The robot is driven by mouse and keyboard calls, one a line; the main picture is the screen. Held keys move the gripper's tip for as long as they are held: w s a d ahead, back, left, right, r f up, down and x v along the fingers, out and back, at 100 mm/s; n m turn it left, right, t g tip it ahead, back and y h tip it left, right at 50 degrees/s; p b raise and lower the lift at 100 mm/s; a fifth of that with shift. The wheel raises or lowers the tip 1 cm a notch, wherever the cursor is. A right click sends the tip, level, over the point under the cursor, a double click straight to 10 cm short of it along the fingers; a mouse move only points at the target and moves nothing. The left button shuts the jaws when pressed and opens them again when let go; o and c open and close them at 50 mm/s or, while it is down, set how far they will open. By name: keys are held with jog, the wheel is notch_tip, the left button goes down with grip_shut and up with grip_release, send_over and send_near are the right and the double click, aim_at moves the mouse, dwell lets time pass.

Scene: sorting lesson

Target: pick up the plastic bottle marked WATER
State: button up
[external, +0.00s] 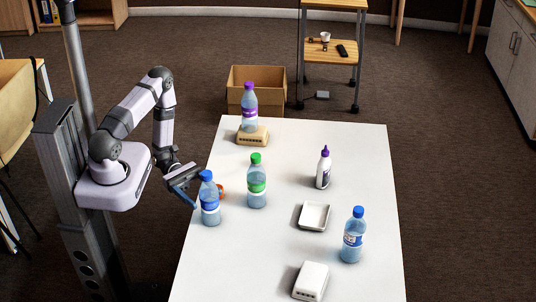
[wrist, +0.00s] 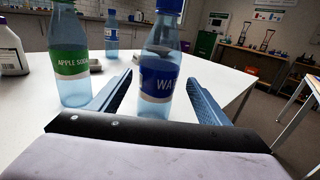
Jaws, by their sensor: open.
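The bottle marked WAT, the rest of its word turned out of sight (wrist: 158,82), stands upright between my open fingers in the wrist view. It has a blue cap and a blue and white label. In the external view this bottle (external: 210,203) is at the table's left edge. My gripper (external: 193,191) is open just beside it, at its left; the fingers also show in the wrist view (wrist: 160,92), one on each side of the bottle. I cannot tell whether either finger touches it.
A green-capped APPLE SODA bottle (wrist: 70,60) stands close by. Another blue-capped bottle (external: 353,236), a purple-capped bottle (external: 250,108) on a tan block, a white bottle (external: 323,170), a white tray (external: 302,216) and a white box (external: 311,281) are also on the table. An orange thing (external: 220,191) is half hidden.

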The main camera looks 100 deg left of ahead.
aim_at(215, 204)
jog(key=shift+x, duration=3.65)
jog(key=shift+w+a, duration=0.1)
jog(key=shift+a, duration=0.05)
jog(key=c, duration=1.1)
